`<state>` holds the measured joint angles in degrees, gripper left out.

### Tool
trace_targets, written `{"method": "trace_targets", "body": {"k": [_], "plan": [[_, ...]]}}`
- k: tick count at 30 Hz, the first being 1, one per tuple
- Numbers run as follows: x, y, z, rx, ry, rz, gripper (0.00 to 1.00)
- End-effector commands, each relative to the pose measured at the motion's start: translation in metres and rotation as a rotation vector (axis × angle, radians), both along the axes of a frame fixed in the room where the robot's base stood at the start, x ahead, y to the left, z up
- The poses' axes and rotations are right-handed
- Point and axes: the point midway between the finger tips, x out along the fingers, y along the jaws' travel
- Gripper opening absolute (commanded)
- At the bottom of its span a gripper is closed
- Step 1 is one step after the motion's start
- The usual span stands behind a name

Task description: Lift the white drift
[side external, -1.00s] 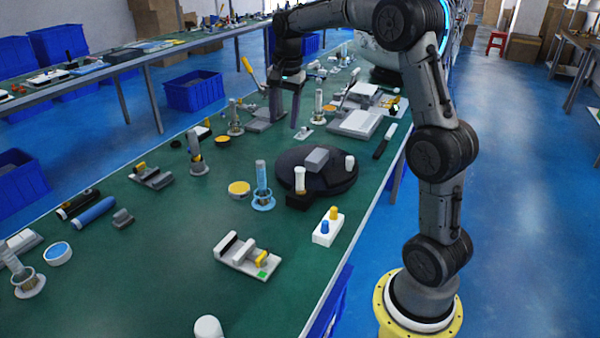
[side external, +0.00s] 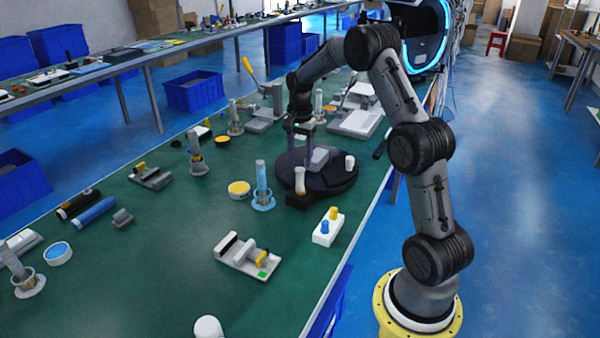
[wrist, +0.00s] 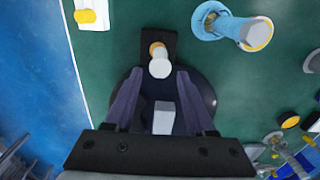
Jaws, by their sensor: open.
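The white drift, which I take to be the white cylinder (side external: 299,176) with an amber lower part, stands upright in a black block (side external: 312,201) at the front of a black round plate (side external: 345,184). In the wrist view the white cylinder (wrist: 159,67) shows near the fingertips, with the black block (wrist: 157,37) beyond it. My gripper (side external: 303,147) is open and empty, above the plate and behind the cylinder. In the wrist view the fingers of my gripper (wrist: 159,77) are spread, with a grey block (wrist: 164,118) seen between them. No contact with the cylinder is visible.
A blue cylinder stand (side external: 262,184) is left of the black block. A small white peg (side external: 350,162) stands on the plate's right.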

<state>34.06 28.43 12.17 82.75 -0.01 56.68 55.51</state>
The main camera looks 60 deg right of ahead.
Motion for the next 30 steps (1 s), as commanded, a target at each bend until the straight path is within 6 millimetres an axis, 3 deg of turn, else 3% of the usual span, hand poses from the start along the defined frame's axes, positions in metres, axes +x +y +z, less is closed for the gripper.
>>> {"method": "trace_targets", "body": {"k": [9,20,30], "plan": [[0.000,0.000,-0.026,0.000,0.001,0.000,0.55],[0.000,0.000,-0.029,0.000,0.000,0.000,0.55],[0.000,0.000,-0.029,0.000,0.000,0.000,0.24]]}}
